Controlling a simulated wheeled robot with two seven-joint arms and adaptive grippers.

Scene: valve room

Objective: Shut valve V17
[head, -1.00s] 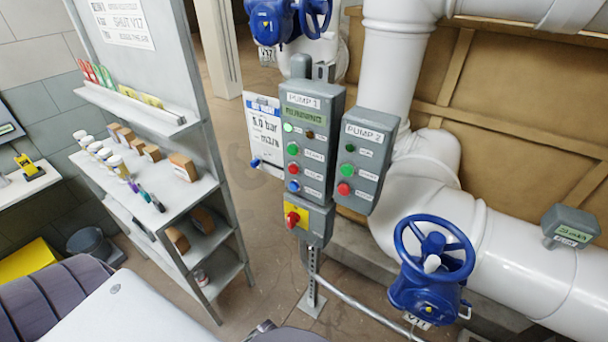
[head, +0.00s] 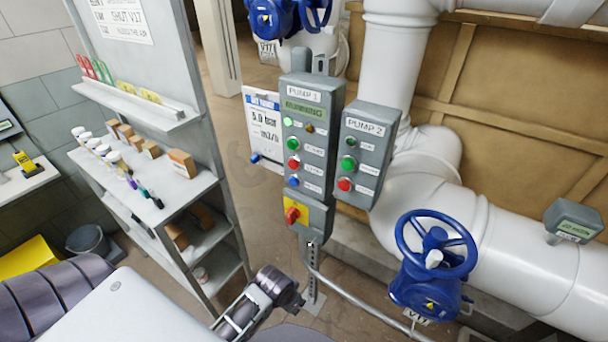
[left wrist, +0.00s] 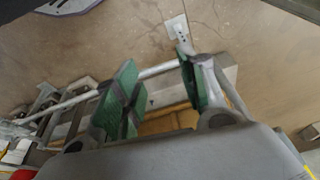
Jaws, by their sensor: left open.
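The upper blue handwheel valve (head: 285,14) is cut off by the top edge of the head view. Its hanging tag (head: 267,50) appears to read V17. Another blue handwheel valve (head: 434,262) sits at lower right on the white pipe; its tag (head: 417,317) looks like V11 but is not sharp. My left gripper (head: 276,288) is low in the head view, below the pump boxes and apart from both valves. In the left wrist view its green-padded fingers (left wrist: 158,92) are open with nothing held between them. My right gripper is out of view.
The Pump 1 box (head: 308,140) and Pump 2 box (head: 366,155) stand on a post between the valves. A notice board (head: 263,125) hangs beside them. A shelf unit (head: 205,185) with boxes and bottles stands at left. A thin conduit (head: 350,293) runs low across the floor.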

